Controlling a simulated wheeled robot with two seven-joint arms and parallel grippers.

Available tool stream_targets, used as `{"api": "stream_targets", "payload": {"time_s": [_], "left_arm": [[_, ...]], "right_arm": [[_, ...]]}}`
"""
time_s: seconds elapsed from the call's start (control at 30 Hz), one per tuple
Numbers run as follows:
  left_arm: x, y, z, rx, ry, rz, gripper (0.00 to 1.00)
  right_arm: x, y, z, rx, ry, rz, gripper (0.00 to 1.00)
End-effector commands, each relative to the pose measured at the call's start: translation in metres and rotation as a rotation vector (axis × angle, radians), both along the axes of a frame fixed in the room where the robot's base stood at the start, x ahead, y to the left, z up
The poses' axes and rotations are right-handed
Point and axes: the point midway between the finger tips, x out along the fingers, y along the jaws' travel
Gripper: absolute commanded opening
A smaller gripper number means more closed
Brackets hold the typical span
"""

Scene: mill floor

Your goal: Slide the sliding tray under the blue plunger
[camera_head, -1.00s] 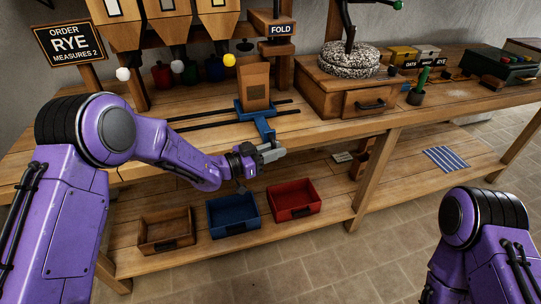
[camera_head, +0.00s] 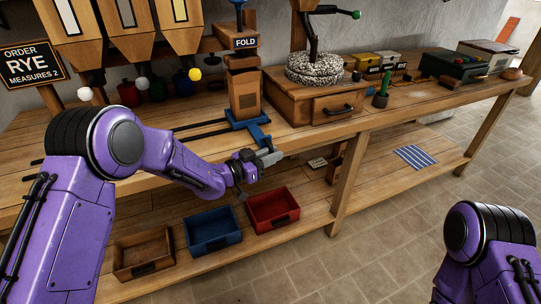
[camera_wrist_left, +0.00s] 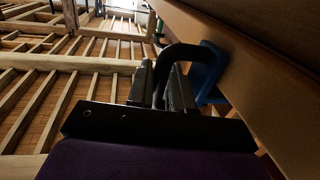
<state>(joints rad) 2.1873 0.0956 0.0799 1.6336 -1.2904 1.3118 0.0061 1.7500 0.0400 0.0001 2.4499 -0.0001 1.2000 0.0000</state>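The blue sliding tray (camera_head: 238,124) sits at the right end of its dark rails, with an upright brown bag (camera_head: 245,98) on it. The bag stands below the wooden block under the FOLD sign (camera_head: 245,43). A blue piece, apparently the plunger (camera_head: 238,4), shows above that sign, cut by the top edge. My left gripper (camera_head: 268,158) is at the tray's front handle. In the left wrist view its fingers (camera_wrist_left: 166,88) close around a dark curved handle, with the blue tray part (camera_wrist_left: 208,72) beyond. My right gripper is out of view.
Wooden hoppers (camera_head: 125,20) with coloured knobs hang left of the FOLD post. A millstone (camera_head: 313,68) on a drawer box stands to the right. Brown, blue (camera_head: 213,231) and red (camera_head: 273,210) bins sit on the lower shelf. The rails left of the tray are clear.

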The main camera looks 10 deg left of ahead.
Motion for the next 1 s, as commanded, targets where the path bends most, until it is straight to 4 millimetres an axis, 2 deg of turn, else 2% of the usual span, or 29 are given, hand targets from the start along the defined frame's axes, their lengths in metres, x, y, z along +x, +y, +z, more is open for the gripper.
{"api": "stream_targets", "payload": {"time_s": [0.07,0.37,0.47,0.8,1.0], "left_arm": [[0.001,-0.002,0.003,-0.005,-0.005,-0.003,0.36],[-0.001,0.002,0.002,-0.003,-0.004,0.001,0.36],[-0.011,0.011,0.001,-0.003,-0.004,0.001,0.36],[-0.064,0.062,0.001,-0.004,-0.003,0.0,0.36],[-0.075,0.071,0.001,-0.004,-0.002,-0.003,0.36]], "right_arm": [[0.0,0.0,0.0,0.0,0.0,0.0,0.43],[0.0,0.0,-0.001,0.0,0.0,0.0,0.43],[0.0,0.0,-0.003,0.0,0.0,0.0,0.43],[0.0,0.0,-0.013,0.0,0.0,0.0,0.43],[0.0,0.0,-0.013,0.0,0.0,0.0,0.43]]}}
